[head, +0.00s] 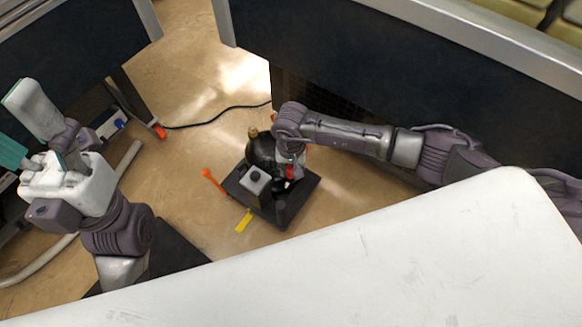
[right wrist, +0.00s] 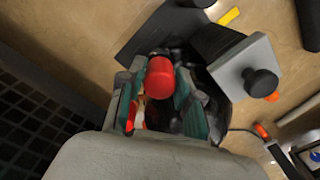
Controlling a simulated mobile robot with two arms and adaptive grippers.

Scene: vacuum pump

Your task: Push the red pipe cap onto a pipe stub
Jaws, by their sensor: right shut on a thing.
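My right gripper (head: 290,165) reaches over the vacuum pump and is shut on the red pipe cap (head: 290,173). In the right wrist view the cap (right wrist: 159,77) is a red cylinder between the two teal-padded fingers (right wrist: 158,100). The pump's black base plate (head: 303,192) lies on the floor, with a grey box (head: 255,186) topped by a black knob and a short black cylinder (head: 281,211) on it. Whether the cap touches a stub is hidden by the gripper. My left gripper (head: 25,130) is at the far left, its fingers apart and nothing between them.
An orange strip (head: 213,181) and a yellow strip (head: 244,221) lie beside the base plate. A black cable (head: 220,115) runs across the floor. A dark panel (head: 400,60) stands behind my right arm. A white surface (head: 350,270) fills the foreground.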

